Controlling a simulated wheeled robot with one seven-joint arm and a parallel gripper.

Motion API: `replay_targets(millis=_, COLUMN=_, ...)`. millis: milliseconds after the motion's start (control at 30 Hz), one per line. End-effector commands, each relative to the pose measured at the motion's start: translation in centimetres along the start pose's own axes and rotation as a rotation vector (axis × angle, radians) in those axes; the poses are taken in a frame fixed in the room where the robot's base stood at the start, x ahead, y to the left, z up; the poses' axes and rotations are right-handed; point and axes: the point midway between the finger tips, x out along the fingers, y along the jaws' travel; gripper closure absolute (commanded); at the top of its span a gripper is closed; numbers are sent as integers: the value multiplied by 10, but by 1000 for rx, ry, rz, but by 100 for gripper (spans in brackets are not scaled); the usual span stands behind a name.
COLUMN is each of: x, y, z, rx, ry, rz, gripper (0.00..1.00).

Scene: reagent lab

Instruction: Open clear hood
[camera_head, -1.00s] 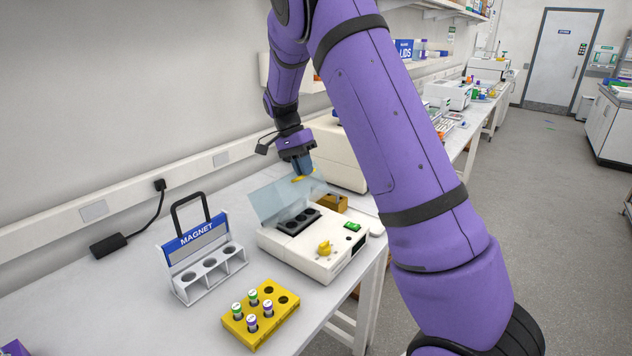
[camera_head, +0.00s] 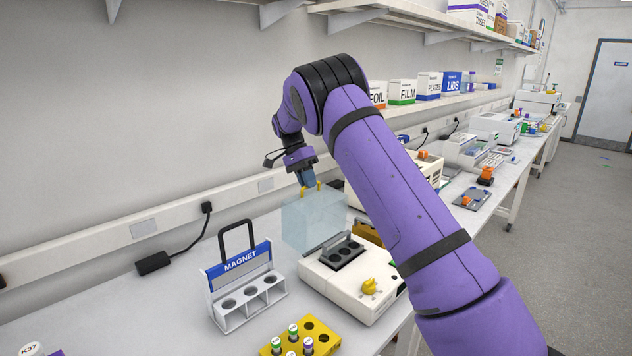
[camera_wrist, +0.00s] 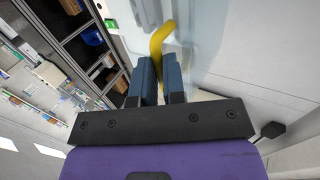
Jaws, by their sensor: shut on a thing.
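The clear hood (camera_head: 314,222) is a pale see-through cover, raised and tilted up at the back of a white bench machine (camera_head: 352,300). Its far edge bears a yellow handle (camera_head: 318,185), which also shows in the wrist view (camera_wrist: 160,38). My gripper (camera_head: 308,184) is above the hood's top edge, with its blue fingers shut on the yellow handle; in the wrist view the fingers (camera_wrist: 158,72) close at the handle's lower end. Under the hood, the machine's dark block (camera_head: 343,252) with round wells is uncovered. A yellow knob (camera_head: 369,286) sits on the machine's front.
A magnet rack (camera_head: 242,290) stands left of the machine. A yellow tube rack (camera_head: 322,338) with capped vials is in front. Another white device (camera_head: 428,165) stands behind. A wall shelf (camera_head: 400,12) runs above the bench.

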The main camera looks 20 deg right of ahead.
Motion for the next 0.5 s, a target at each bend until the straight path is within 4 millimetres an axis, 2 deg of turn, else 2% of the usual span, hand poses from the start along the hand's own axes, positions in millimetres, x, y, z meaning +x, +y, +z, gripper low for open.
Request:
replay_targets(millis=33, x=6, y=-7, z=1, rx=-6, ry=-6, rz=11, gripper=100)
replay_targets(millis=200, x=6, y=-17, z=2, rx=-6, ry=-7, rz=11, gripper=100)
replay_targets(millis=500, x=6, y=-22, z=2, rx=-6, ry=-8, rz=13, gripper=100)
